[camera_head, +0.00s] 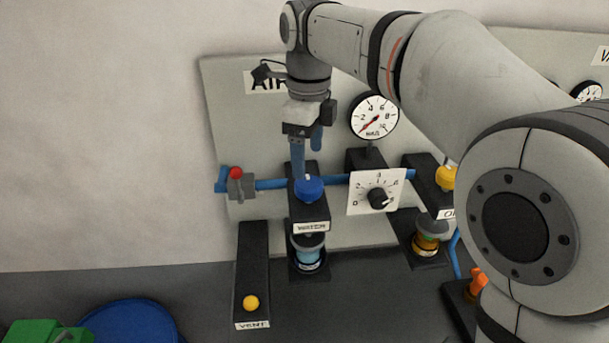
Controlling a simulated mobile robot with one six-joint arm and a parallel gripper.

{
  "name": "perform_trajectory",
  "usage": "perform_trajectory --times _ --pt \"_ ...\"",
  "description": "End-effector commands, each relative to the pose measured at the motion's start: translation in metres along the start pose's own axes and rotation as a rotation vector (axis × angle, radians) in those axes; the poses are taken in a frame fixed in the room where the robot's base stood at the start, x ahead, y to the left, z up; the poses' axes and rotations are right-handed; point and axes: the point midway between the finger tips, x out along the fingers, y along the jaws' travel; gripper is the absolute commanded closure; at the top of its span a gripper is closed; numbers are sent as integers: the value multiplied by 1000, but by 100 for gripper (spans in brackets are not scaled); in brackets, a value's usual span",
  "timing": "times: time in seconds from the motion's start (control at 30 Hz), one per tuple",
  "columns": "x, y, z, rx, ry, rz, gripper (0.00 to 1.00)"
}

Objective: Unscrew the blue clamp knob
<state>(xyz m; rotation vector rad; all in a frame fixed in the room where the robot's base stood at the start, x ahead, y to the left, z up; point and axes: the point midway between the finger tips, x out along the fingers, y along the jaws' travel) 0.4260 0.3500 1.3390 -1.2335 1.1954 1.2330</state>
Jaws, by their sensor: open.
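A blue knob (309,188) sits on top of a black bracket labelled "WATER", above a small clear bowl with blue contents (307,258). My gripper (307,163) points down just above and behind the knob in this view. Its two blue fingers are apart, with nothing seen between them. The left finger reaches down close to the knob's left rear side. I cannot tell whether it touches the knob. The right fingertip ends higher in the picture.
A blue pipe (270,184) runs behind, with a red-knobbed valve (237,174). A dial plate (361,197) and a gauge (373,117) stand right of the knob. A yellow knob (446,177) is farther right. A "VENT" block (251,260) projects at front left.

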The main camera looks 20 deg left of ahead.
Motion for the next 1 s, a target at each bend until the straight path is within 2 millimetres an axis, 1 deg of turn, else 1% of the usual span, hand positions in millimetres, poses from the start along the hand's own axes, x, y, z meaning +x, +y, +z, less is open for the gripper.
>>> perform_trajectory --times 0.3,0.43,0.6,0.8,1.0 --pt "49 0 -2 1 1 2 26" --pt "63 0 -2 1 1 1 26" --pt "70 -1 -2 1 -1 -1 26" --pt "71 -1 -2 1 -1 -1 26" --pt "70 -1 -2 1 -1 -1 43"
